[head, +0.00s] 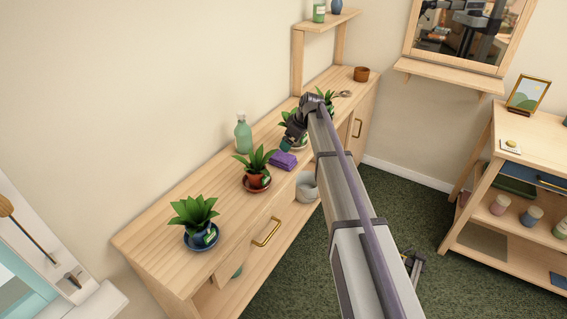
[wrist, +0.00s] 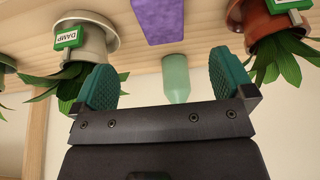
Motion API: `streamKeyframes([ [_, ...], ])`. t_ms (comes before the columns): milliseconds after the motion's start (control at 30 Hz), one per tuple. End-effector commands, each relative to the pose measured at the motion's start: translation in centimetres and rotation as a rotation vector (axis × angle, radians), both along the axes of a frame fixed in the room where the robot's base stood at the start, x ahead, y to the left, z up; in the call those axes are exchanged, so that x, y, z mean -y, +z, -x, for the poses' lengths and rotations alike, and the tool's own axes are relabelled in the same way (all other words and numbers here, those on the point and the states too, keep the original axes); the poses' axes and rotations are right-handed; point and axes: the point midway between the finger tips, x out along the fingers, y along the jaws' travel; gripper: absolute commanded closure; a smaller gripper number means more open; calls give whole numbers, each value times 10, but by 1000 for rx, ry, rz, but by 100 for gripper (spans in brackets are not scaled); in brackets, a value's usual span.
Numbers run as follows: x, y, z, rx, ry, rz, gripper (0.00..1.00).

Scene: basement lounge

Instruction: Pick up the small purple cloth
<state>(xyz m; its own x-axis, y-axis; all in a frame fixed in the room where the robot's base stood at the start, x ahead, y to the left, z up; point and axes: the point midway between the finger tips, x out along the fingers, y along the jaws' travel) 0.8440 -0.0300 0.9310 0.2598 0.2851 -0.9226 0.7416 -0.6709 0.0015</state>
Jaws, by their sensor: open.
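The small purple cloth (head: 283,160) lies folded on the wooden cabinet top in the head view, between two potted plants. It also shows in the wrist view (wrist: 165,20) at the top edge, partly cut off by the frame. My gripper (head: 287,145) is just above and beside the cloth in the head view. In the wrist view my gripper (wrist: 161,79) has its two teal fingers wide apart with nothing between them touching. The cloth is beyond the fingertips, in line with the gap.
A terracotta-potted plant (head: 257,170) stands left of the cloth, and a pale-potted plant (wrist: 88,38) on its other side. A green bottle (head: 243,133) stands behind, near the wall. A blue-potted plant (head: 196,222) is farther left. Bare wooden cabinet top (head: 170,212) lies between.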

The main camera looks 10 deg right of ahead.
Motion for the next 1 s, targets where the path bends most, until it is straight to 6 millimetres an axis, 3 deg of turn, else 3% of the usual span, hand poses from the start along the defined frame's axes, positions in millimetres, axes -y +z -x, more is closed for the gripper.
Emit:
streamKeyframes([
  [267,-13,-50,-11,-2,-1,1,0],
  [500,-17,-58,-14,-4,-2,1,0],
  [733,-28,-101,-24,-4,-3,1,0],
  [1000,-31,-100,-25,-4,-3,1,0],
])
